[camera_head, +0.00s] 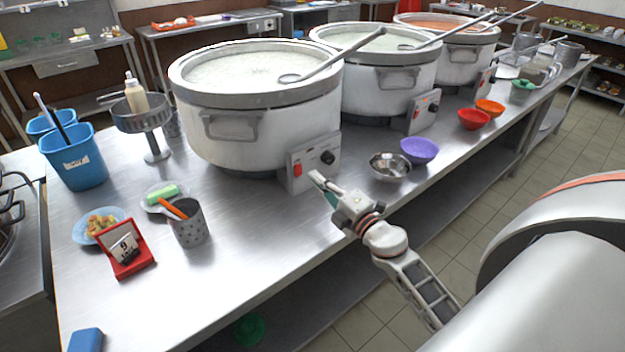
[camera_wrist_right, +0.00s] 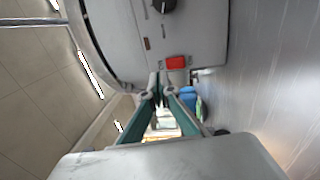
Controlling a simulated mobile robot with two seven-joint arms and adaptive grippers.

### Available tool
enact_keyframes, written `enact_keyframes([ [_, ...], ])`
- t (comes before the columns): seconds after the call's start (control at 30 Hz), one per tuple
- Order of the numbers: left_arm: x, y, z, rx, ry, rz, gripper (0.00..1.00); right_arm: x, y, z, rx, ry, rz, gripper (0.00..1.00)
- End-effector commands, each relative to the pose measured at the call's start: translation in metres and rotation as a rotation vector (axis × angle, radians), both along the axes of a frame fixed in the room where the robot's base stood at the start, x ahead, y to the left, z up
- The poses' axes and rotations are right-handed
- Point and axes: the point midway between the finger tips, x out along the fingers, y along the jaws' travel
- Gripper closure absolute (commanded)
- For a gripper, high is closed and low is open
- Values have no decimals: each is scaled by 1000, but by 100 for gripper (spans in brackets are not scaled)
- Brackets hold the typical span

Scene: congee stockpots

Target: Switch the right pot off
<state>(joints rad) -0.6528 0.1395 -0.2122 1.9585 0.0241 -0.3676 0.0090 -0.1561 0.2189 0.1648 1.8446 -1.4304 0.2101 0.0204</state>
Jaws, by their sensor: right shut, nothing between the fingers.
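Three large white stockpots stand in a row: the nearest pot (camera_head: 255,130), the middle pot (camera_head: 375,90) and the farthest pot (camera_head: 460,62), which is rightmost. Each has a control box at its base. The nearest box (camera_head: 314,162) has a red switch (camera_head: 297,169) and a black knob (camera_head: 327,157). The middle box (camera_head: 423,111) also shows a red part. My right gripper (camera_head: 317,180) is shut and empty just in front of the nearest box. In the wrist view its fingertips (camera_wrist_right: 161,88) are near the red switch (camera_wrist_right: 177,62); contact cannot be told. My left gripper is out of view.
A metal bowl (camera_head: 390,166) and purple bowl (camera_head: 419,150) stand right of the nearest box. A perforated cup (camera_head: 188,228) and red stand (camera_head: 127,256) are on the left. Ladles lean over the pots. The steel counter (camera_head: 245,240) is clear in front.

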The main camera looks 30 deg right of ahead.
Motion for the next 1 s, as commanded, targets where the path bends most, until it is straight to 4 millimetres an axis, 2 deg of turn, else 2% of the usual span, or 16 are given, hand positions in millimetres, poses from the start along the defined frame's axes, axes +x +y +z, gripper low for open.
enact_keyframes([
  [0.03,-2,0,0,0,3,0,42,-14,-1,-1,-1,6,1,100],
  [0.2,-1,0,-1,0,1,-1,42,-48,-4,3,0,5,0,100],
  [0.4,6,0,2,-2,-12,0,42,-77,-6,6,1,4,0,100],
  [0.6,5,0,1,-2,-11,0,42,-88,-7,9,1,2,0,100],
  [1.0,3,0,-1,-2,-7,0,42,-88,-7,9,1,2,0,100],
])
